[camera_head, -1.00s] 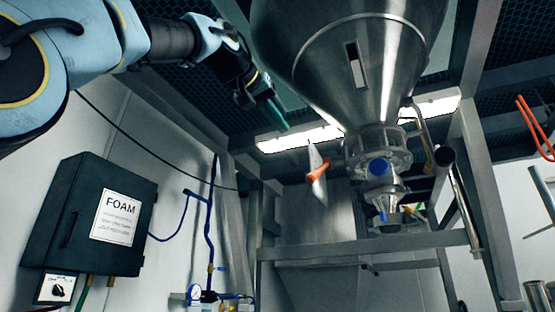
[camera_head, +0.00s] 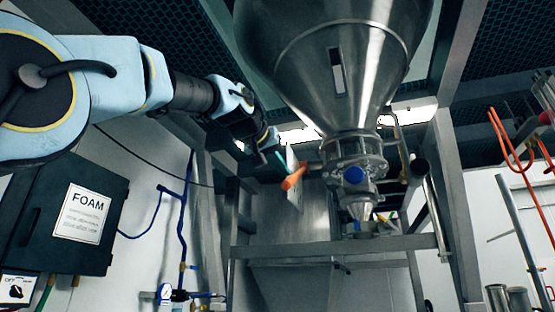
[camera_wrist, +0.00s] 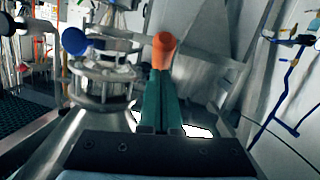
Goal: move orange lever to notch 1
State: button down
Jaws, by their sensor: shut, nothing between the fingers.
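The orange lever (camera_head: 293,177) sticks out from a pale upright plate (camera_head: 294,198), left of the hopper's outlet. My gripper (camera_head: 281,158) is just above and left of the lever in the head view. In the wrist view the green fingers of my gripper (camera_wrist: 161,75) are together and empty. The rounded end of the orange lever (camera_wrist: 163,45) shows just beyond their tips. I cannot tell whether the tips touch it. The notches and their numbers cannot be made out.
The steel hopper (camera_head: 335,75) with its blue-capped outlet (camera_head: 353,174) hangs right of my gripper. A frame crossbar (camera_head: 330,249) runs below. The dark FOAM box (camera_head: 110,235) is on the left wall. Blue pipes (camera_head: 185,225) climb that wall.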

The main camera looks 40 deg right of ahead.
jog(key=shift+f, duration=0.1)
jog(key=f+b, duration=0.2)
jog(key=b, duration=0.1)
jog(key=shift+w+d, duration=0.2)
jog(key=shift+d, duration=0.1)
jog(key=shift+w+d+f+t+h+b, duration=0.25)
jog(key=shift+f+h+b, duration=0.2)
jog(key=shift+b, duration=0.6)
jog(key=shift+r, duration=0.2)
